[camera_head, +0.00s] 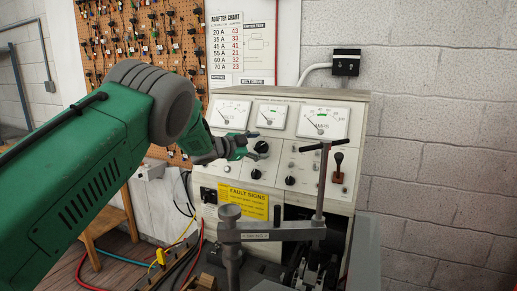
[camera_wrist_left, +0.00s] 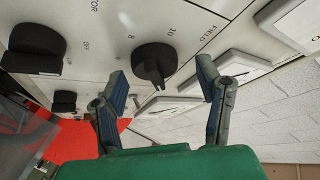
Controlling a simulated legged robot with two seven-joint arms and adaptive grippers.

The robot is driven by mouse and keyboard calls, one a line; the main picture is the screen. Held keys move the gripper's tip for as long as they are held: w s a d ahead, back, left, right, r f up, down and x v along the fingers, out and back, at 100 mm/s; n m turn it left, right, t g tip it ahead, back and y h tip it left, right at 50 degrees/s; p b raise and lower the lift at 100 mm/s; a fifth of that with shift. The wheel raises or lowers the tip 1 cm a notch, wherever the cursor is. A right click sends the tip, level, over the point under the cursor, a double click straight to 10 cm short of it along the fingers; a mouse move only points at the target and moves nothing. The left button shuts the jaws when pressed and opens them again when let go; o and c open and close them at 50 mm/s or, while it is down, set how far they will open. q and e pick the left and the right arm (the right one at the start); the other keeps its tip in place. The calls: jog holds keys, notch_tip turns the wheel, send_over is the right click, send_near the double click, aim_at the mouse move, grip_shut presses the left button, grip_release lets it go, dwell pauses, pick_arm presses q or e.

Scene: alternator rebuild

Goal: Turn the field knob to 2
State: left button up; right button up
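The field knob (camera_wrist_left: 153,62) is a black round knob with a raised ridge on the cream panel, beside the word FIELD in the left wrist view. The marks 8 and 10 show near it; I cannot read its setting surely. In the head view, a black knob (camera_head: 262,147) shows just beyond my left gripper (camera_head: 254,146). My left gripper also shows in the left wrist view (camera_wrist_left: 163,82); its two fingers are apart with nothing between the pads. The fingertips are close to the knob, one on each side, apparently not gripping it. My right gripper is out of view.
Another black knob (camera_wrist_left: 34,46), marked OFF, is close on the panel. The test bench (camera_head: 345,108) carries three meters. A grey clamp arm with a T-handle (camera_head: 322,185) stands in front, right of my gripper. A yellow sign (camera_head: 243,203) is below.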

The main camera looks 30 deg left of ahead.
pick_arm(q)
jog(key=shift+f, duration=0.15)
jog(key=shift+s+a, duration=0.1)
jog(key=shift+s, duration=0.05)
jog(key=shift+s+a, duration=0.15)
jog(key=shift+s, duration=0.2)
jog(key=v, duration=1.1)
jog(key=shift+w, duration=0.1)
